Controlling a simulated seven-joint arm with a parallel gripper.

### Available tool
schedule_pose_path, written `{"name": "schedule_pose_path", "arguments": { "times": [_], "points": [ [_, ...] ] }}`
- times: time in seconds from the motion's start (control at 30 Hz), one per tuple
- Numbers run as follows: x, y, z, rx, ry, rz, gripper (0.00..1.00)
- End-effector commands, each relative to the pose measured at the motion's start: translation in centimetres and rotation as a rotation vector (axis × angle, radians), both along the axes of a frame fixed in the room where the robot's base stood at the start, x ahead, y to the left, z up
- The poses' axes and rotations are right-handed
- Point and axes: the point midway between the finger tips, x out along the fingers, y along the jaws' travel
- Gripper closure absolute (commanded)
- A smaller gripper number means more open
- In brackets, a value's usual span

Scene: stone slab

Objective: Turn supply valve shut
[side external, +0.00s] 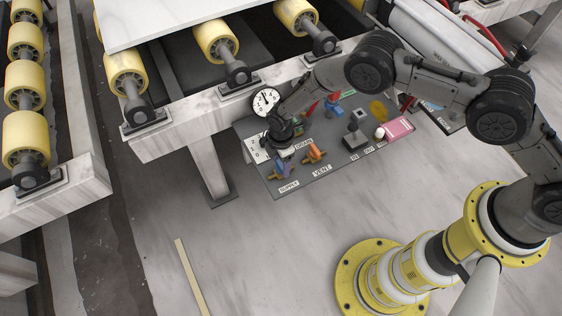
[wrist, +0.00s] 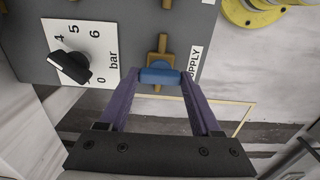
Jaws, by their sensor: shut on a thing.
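The supply valve has a brass body (wrist: 162,50) and a blue handle (wrist: 160,76), beside the SUPPLY label (wrist: 194,68). In the wrist view the handle lies crosswise to the brass body. My gripper (wrist: 159,77) has purple fingers, one at each end of the blue handle, shut on it. In the side view the SUPPLY label (side external: 289,187) is at the panel's near-left corner, and the valve's brass part (side external: 284,176) shows just above it. My wrist and fingers partly cover the handle there.
A black knob (wrist: 69,67) on a white bar scale sits left of the valve. An orange-handled valve (side external: 315,152) is close by at the VENT label (side external: 322,170). A round gauge (side external: 265,101) stands behind. The panel (side external: 330,187) also carries a black lever and a pink plate.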

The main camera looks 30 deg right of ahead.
Motion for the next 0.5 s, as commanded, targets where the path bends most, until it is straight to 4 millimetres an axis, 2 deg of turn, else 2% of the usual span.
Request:
{"name": "schedule_pose_path", "arguments": {
  "times": [0.37,0.4,0.5],
  "points": [
    [0.02,0.02,0.09,-0.001,-0.001,0.009,0.91],
    [0.02,0.03,0.09,-0.001,-0.001,0.009,0.28],
    [0.02,0.02,0.07,0.000,-0.001,0.007,0.10]
  ]
}}
